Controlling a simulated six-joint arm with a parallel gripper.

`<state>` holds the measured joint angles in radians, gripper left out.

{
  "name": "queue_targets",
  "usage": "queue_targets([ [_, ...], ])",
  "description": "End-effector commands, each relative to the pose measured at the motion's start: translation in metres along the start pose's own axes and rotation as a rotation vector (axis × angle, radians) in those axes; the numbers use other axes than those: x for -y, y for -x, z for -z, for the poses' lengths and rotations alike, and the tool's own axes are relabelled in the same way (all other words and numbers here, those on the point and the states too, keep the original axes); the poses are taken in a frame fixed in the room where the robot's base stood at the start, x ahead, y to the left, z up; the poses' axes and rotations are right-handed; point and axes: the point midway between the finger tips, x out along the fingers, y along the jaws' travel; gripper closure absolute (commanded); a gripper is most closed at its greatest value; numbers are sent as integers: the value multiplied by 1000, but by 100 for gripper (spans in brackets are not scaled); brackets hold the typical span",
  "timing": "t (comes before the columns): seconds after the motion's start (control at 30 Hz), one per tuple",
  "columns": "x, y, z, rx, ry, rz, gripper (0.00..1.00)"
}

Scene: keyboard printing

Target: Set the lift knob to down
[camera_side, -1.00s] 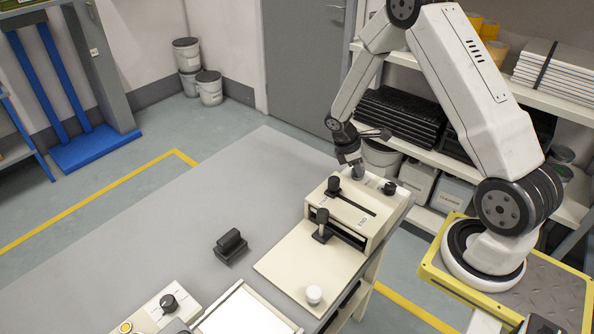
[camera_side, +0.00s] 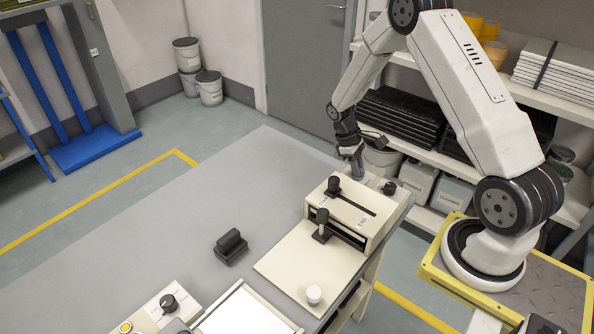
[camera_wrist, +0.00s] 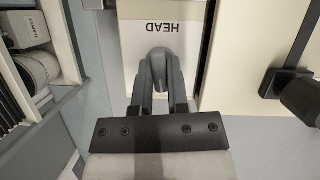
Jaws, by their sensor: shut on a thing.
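My gripper (camera_wrist: 160,72) is shut on a grey, round-topped knob (camera_wrist: 159,62) on a cream panel, just beside the printed word HEAD (camera_wrist: 160,28). The fingers hide the knob's sides, and I cannot read a pointer or an up or down mark on it. In the side view my gripper (camera_side: 358,173) reaches down at the back end of the cream printing machine (camera_side: 378,231); the held knob is mostly hidden there. A black knob (camera_side: 389,187) stands to its right on the same end.
The machine has a black handle (camera_side: 333,185) by a slot on top and another (camera_side: 321,223) in front. A black block (camera_side: 230,246) lies on the grey table (camera_side: 200,215). Another black knob (camera_side: 169,303) is at the near left. Shelves stand behind my gripper.

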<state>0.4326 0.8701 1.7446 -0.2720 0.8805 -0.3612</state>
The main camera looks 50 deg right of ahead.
Motion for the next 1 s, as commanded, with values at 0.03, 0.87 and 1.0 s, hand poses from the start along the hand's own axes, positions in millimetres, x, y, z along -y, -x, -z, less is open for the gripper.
queue_targets([
  [0.03, -1, 1, 0, 0, -43, 18, 100],
  [0.87, -3, 1, -1, -1, -734, 305, 100],
  [1.0, -4, 1, -1, -1, -804, 333, 100],
])
